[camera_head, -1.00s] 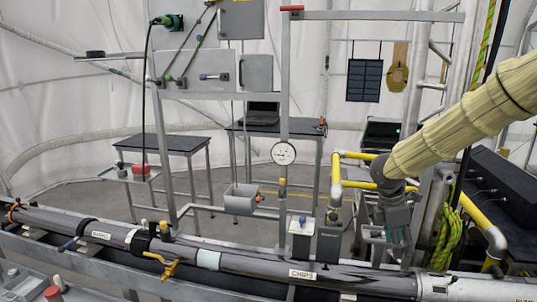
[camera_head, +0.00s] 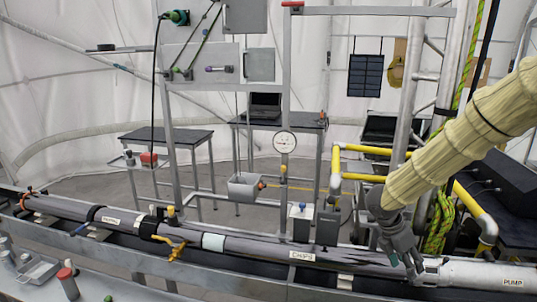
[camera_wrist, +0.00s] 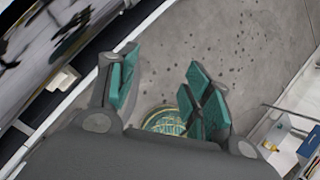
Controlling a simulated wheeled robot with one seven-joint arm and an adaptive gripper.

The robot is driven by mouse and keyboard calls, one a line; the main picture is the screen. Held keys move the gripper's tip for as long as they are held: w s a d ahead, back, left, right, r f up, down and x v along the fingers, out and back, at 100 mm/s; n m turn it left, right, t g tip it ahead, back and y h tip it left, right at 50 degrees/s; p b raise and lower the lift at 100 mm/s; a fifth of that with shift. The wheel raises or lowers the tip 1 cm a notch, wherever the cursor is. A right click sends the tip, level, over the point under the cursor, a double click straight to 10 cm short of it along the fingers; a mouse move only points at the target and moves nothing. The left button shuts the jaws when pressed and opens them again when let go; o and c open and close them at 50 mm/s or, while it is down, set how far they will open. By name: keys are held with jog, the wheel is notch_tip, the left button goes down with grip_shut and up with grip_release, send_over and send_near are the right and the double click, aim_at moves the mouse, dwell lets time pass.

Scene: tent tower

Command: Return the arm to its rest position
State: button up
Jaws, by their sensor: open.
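My arm, in a beige quilted sleeve, reaches in from the right of the head view. My gripper (camera_head: 408,275) hangs pointing down in front of the long dark pipe (camera_head: 255,247), near where it meets the white pump pipe (camera_head: 470,273). I cannot tell whether it touches the pipe. In the wrist view my gripper (camera_wrist: 160,88) shows two teal-padded fingers standing apart with nothing held between them. Beyond them is grey floor (camera_wrist: 200,40) and a round green and yellow patterned thing (camera_wrist: 165,120), partly hidden by the gripper.
Yellow pipes (camera_head: 360,150) and a green rope coil (camera_head: 440,225) are close to my arm. A metal frame carries a gauge (camera_head: 285,143) and a grey bin (camera_head: 245,187). A tray (camera_head: 38,270) and a red-topped bottle (camera_head: 66,284) are at lower left.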

jog(key=s+a+f+n+t+b, duration=0.1)
jog(key=s+f+n, duration=0.3)
jog(key=f+n, duration=0.5)
jog(key=s+a+f+n+t+b, duration=0.1)
jog(key=s+f+n, duration=0.3)
jog(key=f+n, duration=0.55)
jog(key=s+a+f+n+t+b, duration=0.15)
jog(key=s+f+n, duration=0.25)
jog(key=f+n, duration=0.55)
jog(key=s+a+f+n+g+y+b, duration=0.1)
jog(key=s+a+f+n+y, duration=0.1)
jog(key=s+a+f+n, duration=0.2)
jog(key=s+a+f+n+g+y, duration=0.1)
jog(key=s+a+f+n, duration=0.3)
jog(key=s+n, duration=0.6)
jog(key=s+a+f+n+g+y+b, duration=0.1)
jog(key=s+a+f+n, duration=0.3)
jog(key=s, duration=0.8)
notch_tip(320, 180, down, 3)
jog(key=n+y, duration=0.1)
jog(key=n, duration=0.2)
jog(key=shift+s+a+n+y+b, duration=0.15)
jog(key=shift+s+n+y+b, duration=0.15)
jog(key=shift+s+b, duration=0.1)
jog(key=shift+r, duration=0.1)
jog(key=shift+c, duration=1.2)
jog(key=shift+a, duration=0.1)
jog(key=shift+c, duration=0.4)
